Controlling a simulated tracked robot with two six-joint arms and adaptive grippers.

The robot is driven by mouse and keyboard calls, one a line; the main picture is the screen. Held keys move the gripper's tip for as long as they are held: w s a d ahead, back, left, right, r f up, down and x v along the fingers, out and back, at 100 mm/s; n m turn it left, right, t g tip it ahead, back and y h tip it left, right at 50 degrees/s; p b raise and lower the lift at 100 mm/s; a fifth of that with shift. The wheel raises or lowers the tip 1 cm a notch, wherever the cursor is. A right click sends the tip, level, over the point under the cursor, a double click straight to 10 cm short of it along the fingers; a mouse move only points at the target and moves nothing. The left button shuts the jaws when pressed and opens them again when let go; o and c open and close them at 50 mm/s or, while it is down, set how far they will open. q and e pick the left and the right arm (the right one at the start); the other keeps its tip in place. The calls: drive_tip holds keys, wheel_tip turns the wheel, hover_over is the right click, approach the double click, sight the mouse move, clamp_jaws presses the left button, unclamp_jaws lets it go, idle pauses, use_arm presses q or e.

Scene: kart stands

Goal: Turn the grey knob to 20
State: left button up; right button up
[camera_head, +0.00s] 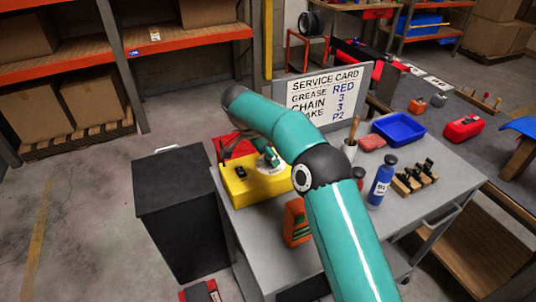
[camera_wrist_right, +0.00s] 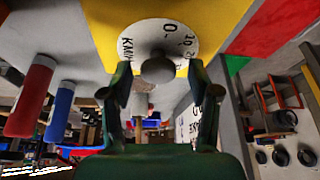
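The grey knob (camera_wrist_right: 158,70) sits on a white dial (camera_wrist_right: 150,38) on a yellow box (camera_wrist_right: 102,22) in the right wrist view. The dial carries a 0, other numbers and "KM" lettering; no pointer on the knob is clear to me. My right gripper (camera_wrist_right: 160,78) is open, with one finger on each side of the knob and gaps showing between. In the head view the yellow box (camera_head: 255,190) stands on the grey table, and my right gripper (camera_head: 268,157) is over its dial, hiding the knob. My left gripper is not in view.
A black switch (camera_head: 240,173) is on the same box. A service card (camera_head: 322,92) stands behind. A blue bottle (camera_head: 381,182), a blue tray (camera_head: 399,129), a wooden tool block (camera_head: 414,178) and an orange container (camera_head: 296,222) share the table (camera_head: 425,200). A black cabinet (camera_head: 178,200) stands left.

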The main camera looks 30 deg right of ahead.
drive_tip(key=shift+d, duration=0.1)
drive_tip(key=v, duration=0.7)
drive_tip(key=shift+r, duration=0.15)
idle(0.6)
